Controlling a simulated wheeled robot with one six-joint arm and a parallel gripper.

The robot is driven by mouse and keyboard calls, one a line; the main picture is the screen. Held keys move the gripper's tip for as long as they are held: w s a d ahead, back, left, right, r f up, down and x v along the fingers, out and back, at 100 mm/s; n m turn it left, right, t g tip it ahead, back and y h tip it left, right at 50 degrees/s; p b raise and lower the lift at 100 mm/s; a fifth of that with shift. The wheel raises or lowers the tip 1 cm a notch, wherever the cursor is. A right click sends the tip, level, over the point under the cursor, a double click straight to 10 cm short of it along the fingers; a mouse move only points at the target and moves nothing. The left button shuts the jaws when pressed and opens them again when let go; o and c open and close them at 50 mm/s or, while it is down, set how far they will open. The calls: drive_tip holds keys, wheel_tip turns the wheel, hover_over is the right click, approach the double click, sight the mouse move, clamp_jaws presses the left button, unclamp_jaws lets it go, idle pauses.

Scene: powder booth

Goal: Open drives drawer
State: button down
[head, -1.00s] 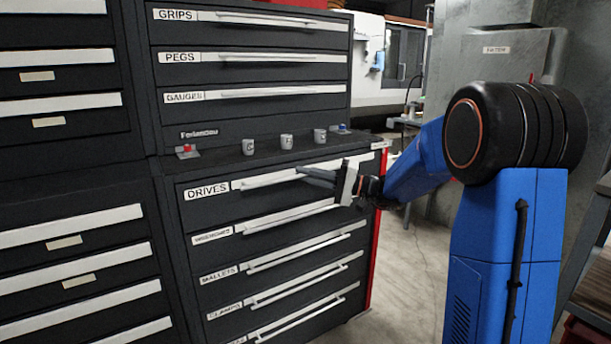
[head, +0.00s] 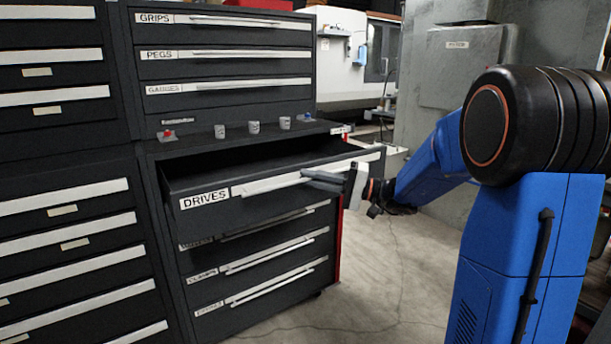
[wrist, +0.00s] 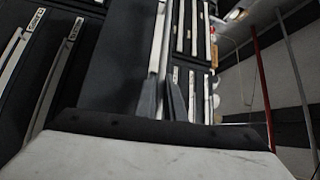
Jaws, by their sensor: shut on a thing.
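The drives drawer (head: 215,213) is a black drawer with a white label reading DRIVES and a long pale handle (head: 268,184). It is pulled well out of the lower cabinet, and its dark interior shows behind the front. My gripper (head: 322,179) is shut on the drawer handle, right of its middle. In the wrist view my gripper's fingers (wrist: 162,102) close around the pale handle bar (wrist: 159,45). The drawer's contents cannot be made out.
Three small grey cups (head: 253,127) and a red-buttoned item (head: 169,135) stand on the ledge above the drawer. Closed drawers labelled GRIPS, PEGS and GAUGES (head: 230,88) are above, and more closed drawers (head: 262,291) below. Concrete floor (head: 385,280) is clear to the right.

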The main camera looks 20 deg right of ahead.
drive_tip(key=s+d, duration=0.2)
drive_tip(key=s, duration=0.4)
idle(0.3)
drive_tip(key=c, duration=2.1)
unclamp_jaws()
drive_tip(key=shift+s+d, duration=0.1)
drive_tip(key=shift+d, duration=0.05)
drive_tip(key=v, duration=1.7)
drive_tip(key=shift+f, duration=0.1)
